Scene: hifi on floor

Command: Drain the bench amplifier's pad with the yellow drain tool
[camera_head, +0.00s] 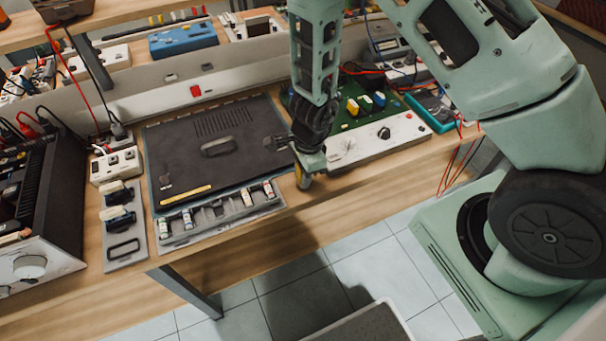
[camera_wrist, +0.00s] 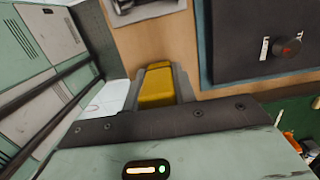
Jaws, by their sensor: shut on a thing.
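My gripper (camera_head: 307,164) is shut on a yellow piece (camera_head: 303,179), which looks like the yellow drain tool. It hangs above the bench's front edge, between the dark mat and the white panel. In the wrist view the yellow drain tool (camera_wrist: 157,88) shows as a block between the grey fingers; its tip is hidden. An open unit with a green board (camera_head: 352,112), coloured parts and a white knobbed front panel (camera_head: 378,140) stands just right of my gripper. It looks like the bench amplifier. I cannot make out its pad; my arm covers part of the board.
A black finned unit (camera_head: 40,195) stands far left. A teal meter (camera_head: 432,106) with red leads is right of the board.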

